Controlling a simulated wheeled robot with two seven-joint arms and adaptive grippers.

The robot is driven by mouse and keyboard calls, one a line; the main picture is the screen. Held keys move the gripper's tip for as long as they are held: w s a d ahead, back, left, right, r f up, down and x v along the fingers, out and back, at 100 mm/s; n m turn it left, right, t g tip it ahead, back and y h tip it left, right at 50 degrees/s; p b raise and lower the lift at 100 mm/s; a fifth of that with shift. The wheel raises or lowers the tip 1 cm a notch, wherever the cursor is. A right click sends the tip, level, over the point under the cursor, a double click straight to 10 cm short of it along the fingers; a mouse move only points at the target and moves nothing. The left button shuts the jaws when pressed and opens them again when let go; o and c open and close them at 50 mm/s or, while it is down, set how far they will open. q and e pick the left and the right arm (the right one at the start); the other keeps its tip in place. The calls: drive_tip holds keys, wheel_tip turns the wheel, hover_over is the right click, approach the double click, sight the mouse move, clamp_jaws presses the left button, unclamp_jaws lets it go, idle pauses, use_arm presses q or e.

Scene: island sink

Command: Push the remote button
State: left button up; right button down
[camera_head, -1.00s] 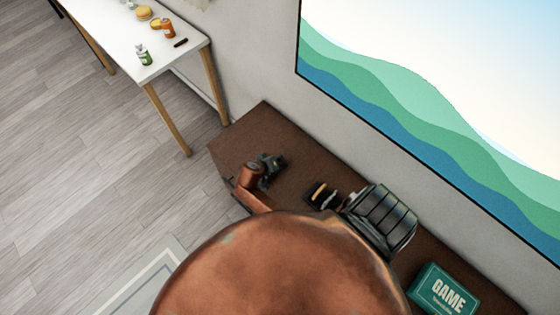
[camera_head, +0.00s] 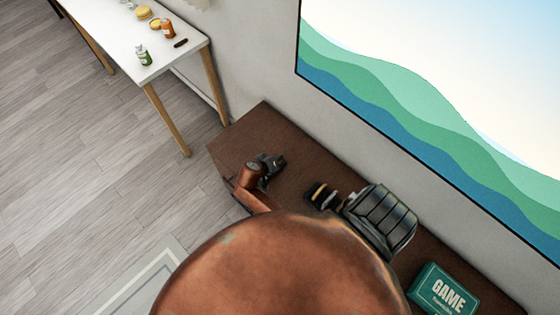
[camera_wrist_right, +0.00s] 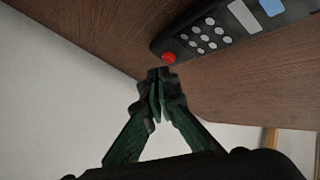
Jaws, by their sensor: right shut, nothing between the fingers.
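The black remote (camera_wrist_right: 236,36) lies on the brown wooden surface in the right wrist view. It has a red button (camera_wrist_right: 169,57) at its near end and several pale round keys. Its far end is cut off by the picture edge. My right gripper (camera_wrist_right: 158,78) is shut and empty, with its fingertips close to the red button. I cannot tell whether they touch. In the head view the right gripper (camera_head: 272,163) is small and dark, over the left part of the brown cabinet (camera_head: 245,140). I cannot make out the remote there. My left gripper is not in view.
A teal game box (camera_head: 442,290) lies on the right part of the cabinet. A large wave picture (camera_head: 430,110) hangs on the wall behind. A white table (camera_head: 120,35) with small items stands at the upper left. My own copper-coloured part covers the lower middle.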

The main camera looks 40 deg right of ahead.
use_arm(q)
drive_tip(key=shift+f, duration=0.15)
use_arm(e)
drive_tip(key=shift+f, duration=0.55)
idle(0.3)
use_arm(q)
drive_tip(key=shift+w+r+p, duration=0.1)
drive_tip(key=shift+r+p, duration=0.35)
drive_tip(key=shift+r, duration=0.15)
use_arm(e)
drive_tip(key=shift+r, duration=0.6)
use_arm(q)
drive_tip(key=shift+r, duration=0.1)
use_arm(e)
drive_tip(key=shift+r, duration=0.1)
wheel_tip(320, 180, up, 6)
drive_tip(key=p, duration=0.5)
drive_tip(key=shift+p, duration=0.35)
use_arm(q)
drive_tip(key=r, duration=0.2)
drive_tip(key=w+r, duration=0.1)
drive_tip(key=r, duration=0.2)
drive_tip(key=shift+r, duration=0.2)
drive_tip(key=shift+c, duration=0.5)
